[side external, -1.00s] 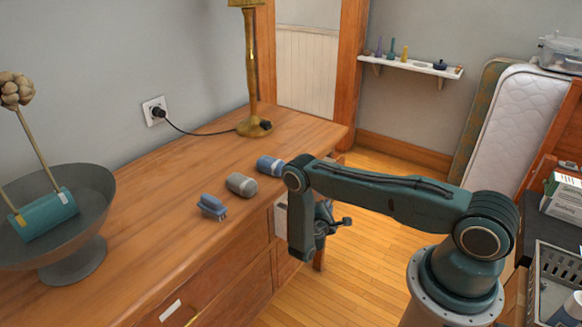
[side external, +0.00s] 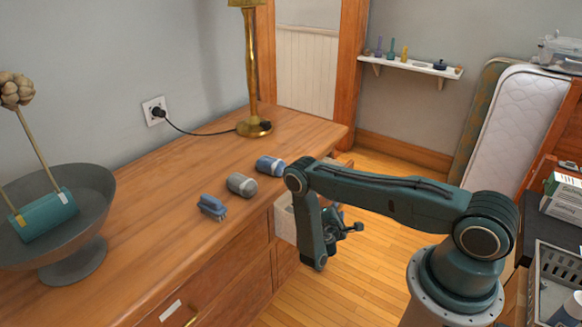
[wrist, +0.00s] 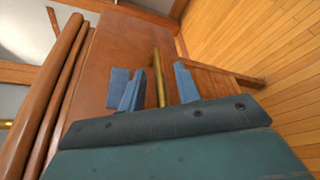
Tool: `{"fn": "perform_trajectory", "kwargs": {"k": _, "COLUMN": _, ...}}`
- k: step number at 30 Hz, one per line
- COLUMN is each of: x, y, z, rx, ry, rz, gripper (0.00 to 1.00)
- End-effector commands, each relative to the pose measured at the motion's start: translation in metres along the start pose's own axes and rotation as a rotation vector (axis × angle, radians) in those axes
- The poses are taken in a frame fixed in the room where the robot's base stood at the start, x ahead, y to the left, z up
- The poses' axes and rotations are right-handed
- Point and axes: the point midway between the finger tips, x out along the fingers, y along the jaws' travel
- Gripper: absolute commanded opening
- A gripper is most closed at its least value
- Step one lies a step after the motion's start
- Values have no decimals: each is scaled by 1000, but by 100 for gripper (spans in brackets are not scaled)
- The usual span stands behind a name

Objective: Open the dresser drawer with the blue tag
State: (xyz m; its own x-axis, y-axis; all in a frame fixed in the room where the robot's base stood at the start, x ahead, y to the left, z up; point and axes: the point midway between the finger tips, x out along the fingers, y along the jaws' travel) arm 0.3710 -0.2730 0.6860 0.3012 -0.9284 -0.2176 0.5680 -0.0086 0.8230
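The wooden dresser (side external: 160,215) stands at the left in the side view. Its top drawer (side external: 286,222) at the right end stands part-way out, with a pale inside or side showing beside my arm. In the wrist view a brass bar handle (wrist: 158,75) is on the brown drawer front (wrist: 115,50). My gripper (wrist: 160,82) has one blue finger on each side of the handle, with a small gap visible on both sides. A flat blue patch (wrist: 117,86), apparently the blue tag, lies partly behind the left finger. In the side view my gripper (side external: 350,230) is partly hidden by my arm.
Another drawer front has a white tag (side external: 170,309) and a brass handle. A blue brush (side external: 211,207), a grey cylinder (side external: 241,184) and a blue cylinder (side external: 270,166) lie near the top's front edge. The wooden floor (side external: 365,265) is clear.

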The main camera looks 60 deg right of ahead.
Motion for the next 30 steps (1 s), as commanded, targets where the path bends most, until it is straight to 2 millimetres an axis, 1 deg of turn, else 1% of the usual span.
{"fn": "perform_trajectory", "kwargs": {"k": 5, "x": -2, "y": 1, "z": -1, "rx": 0, "ry": 1, "rz": 1, "gripper": 33}}
{"fn": "perform_trajectory", "kwargs": {"k": 11, "x": -12, "y": 1, "z": -1, "rx": -1, "ry": 4, "rz": 1, "gripper": 33}}
{"fn": "perform_trajectory", "kwargs": {"k": 17, "x": -32, "y": 1, "z": -1, "rx": -1, "ry": 3, "rz": 3, "gripper": 33}}
{"fn": "perform_trajectory", "kwargs": {"k": 30, "x": -84, "y": 1, "z": -1, "rx": -3, "ry": 4, "rz": 3, "gripper": 33}}
